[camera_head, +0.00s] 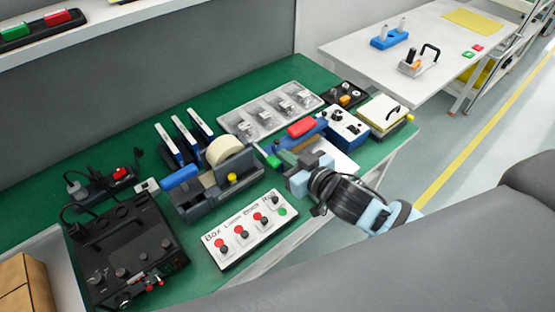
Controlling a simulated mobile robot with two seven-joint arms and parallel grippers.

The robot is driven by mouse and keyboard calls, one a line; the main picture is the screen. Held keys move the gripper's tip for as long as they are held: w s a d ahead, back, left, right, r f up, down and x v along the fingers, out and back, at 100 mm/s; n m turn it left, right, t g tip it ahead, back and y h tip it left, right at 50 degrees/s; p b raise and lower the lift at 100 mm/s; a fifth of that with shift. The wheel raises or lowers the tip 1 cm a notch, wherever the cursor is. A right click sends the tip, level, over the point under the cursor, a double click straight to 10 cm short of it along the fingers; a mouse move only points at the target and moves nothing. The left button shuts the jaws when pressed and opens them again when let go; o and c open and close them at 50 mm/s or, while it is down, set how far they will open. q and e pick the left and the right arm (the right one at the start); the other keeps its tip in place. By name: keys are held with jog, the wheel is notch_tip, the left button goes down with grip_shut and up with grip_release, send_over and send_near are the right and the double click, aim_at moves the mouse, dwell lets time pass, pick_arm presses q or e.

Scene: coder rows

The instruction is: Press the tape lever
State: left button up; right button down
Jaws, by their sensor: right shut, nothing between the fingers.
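The tape dispenser (231,189) stands on the green table, dark grey with a large cream tape roll (229,159). A blue lever (181,177) sticks out at its left end, and a yellow knob (231,178) sits on its near side. My right gripper (287,164) is to the right of the dispenser, apart from it, with its fingers shut and pointing left. Nothing shows held between the fingers. My left gripper is not in view.
A white panel with red and green buttons (246,232) lies in front of the dispenser. A black machine (123,252) stands at the left. Blue-and-white upright pieces (168,144) stand behind the dispenser. A grey tray (266,113) and a blue-white box (343,130) are farther back.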

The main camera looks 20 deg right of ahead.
aim_at(263, 152)
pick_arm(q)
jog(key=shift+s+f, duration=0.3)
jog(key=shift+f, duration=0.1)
pick_arm(e)
jog(key=w+a+f, duration=0.1)
jog(key=w+f, duration=0.2)
jog(key=f, duration=0.2)
jog(key=shift+w+a, duration=0.2)
jog(key=shift+w, duration=0.15)
